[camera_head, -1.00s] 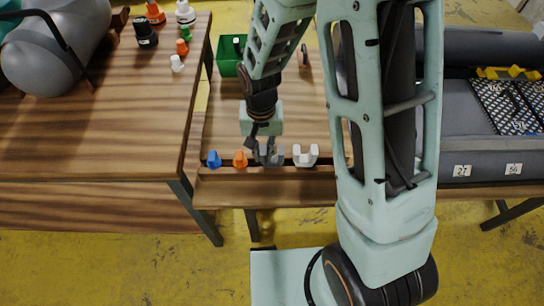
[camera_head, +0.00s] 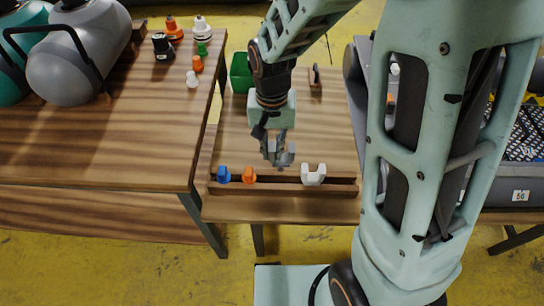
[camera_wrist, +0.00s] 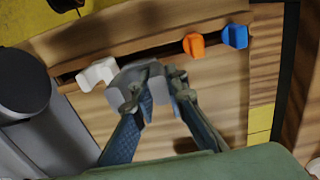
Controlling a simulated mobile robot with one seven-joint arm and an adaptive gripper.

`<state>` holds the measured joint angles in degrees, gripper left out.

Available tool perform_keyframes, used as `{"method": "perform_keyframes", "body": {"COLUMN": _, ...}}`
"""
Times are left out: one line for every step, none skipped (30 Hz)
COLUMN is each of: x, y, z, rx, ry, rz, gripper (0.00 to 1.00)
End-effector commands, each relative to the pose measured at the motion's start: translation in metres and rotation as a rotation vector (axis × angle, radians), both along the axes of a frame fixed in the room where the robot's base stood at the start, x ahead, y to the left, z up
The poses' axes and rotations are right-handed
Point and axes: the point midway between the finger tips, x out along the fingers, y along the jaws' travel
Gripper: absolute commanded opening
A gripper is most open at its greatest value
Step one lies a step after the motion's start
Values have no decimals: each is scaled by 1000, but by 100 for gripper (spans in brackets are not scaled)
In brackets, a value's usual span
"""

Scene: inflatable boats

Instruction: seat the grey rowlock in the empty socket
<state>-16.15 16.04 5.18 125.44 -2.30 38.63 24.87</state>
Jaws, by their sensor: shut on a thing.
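The grey rowlock (camera_head: 284,158) is held at the tips of my gripper (camera_head: 277,150), above the table and behind the wooden rack. In the wrist view my gripper's fingers (camera_wrist: 158,98) close on the stem side of the grey rowlock (camera_wrist: 139,84), with its open U pointing away. The wooden rack (camera_head: 340,188) holds a white rowlock (camera_head: 313,175), an orange piece (camera_head: 249,175) and a blue piece (camera_head: 223,174). There is a bare gap between the orange and white pieces. I cannot make out the empty socket; my arm covers part of the boat at the right.
The grey boat (camera_head: 500,196) lies at the right, partly behind my arm. A green bin (camera_head: 241,73) and a small brown stand (camera_head: 315,80) are at the table's back. The middle table's centre is clear.

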Motion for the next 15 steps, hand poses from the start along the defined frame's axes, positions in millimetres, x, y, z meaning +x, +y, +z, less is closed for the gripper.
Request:
{"method": "perform_keyframes", "body": {"x": 1, "y": 0, "z": 9, "rx": 1, "ry": -3, "rz": 0, "gripper": 0}}
{"method": "perform_keyframes", "body": {"x": 1, "y": 0, "z": 12, "rx": 1, "ry": -3, "rz": 0, "gripper": 0}}
{"method": "perform_keyframes", "body": {"x": 1, "y": 0, "z": 16, "rx": 1, "ry": -2, "rz": 0, "gripper": 0}}
{"method": "perform_keyframes", "body": {"x": 0, "y": 0, "z": 18, "rx": 1, "ry": -2, "rz": 0, "gripper": 0}}
{"method": "perform_keyframes", "body": {"x": 0, "y": 0, "z": 19, "rx": 0, "ry": -1, "rz": 0, "gripper": 0}}
{"method": "perform_keyframes", "body": {"x": 0, "y": 0, "z": 20, "rx": 0, "ry": -1, "rz": 0, "gripper": 0}}
{"method": "perform_keyframes", "body": {"x": 0, "y": 0, "z": 20, "rx": 0, "ry": 0, "rz": 0, "gripper": 0}}
{"method": "perform_keyframes", "body": {"x": 0, "y": 0, "z": 19, "rx": 0, "ry": 0, "rz": 0, "gripper": 0}}
{"method": "perform_keyframes", "body": {"x": 0, "y": 0, "z": 19, "rx": 0, "ry": 0, "rz": 0, "gripper": 0}}
{"method": "perform_keyframes", "body": {"x": 0, "y": 0, "z": 19, "rx": 0, "ry": 0, "rz": 0, "gripper": 0}}
{"method": "perform_keyframes", "body": {"x": 0, "y": 0, "z": 19, "rx": 0, "ry": 0, "rz": 0, "gripper": 0}}
{"method": "perform_keyframes", "body": {"x": 0, "y": 0, "z": 18, "rx": 0, "ry": 0, "rz": 0, "gripper": 0}}
{"method": "perform_keyframes", "body": {"x": 0, "y": 0, "z": 19, "rx": 0, "ry": -1, "rz": 0, "gripper": 0}}
{"method": "perform_keyframes", "body": {"x": 1, "y": -1, "z": 19, "rx": 0, "ry": -1, "rz": 0, "gripper": 0}}
{"method": "perform_keyframes", "body": {"x": 3, "y": -2, "z": 20, "rx": 1, "ry": -2, "rz": -1, "gripper": 0}}
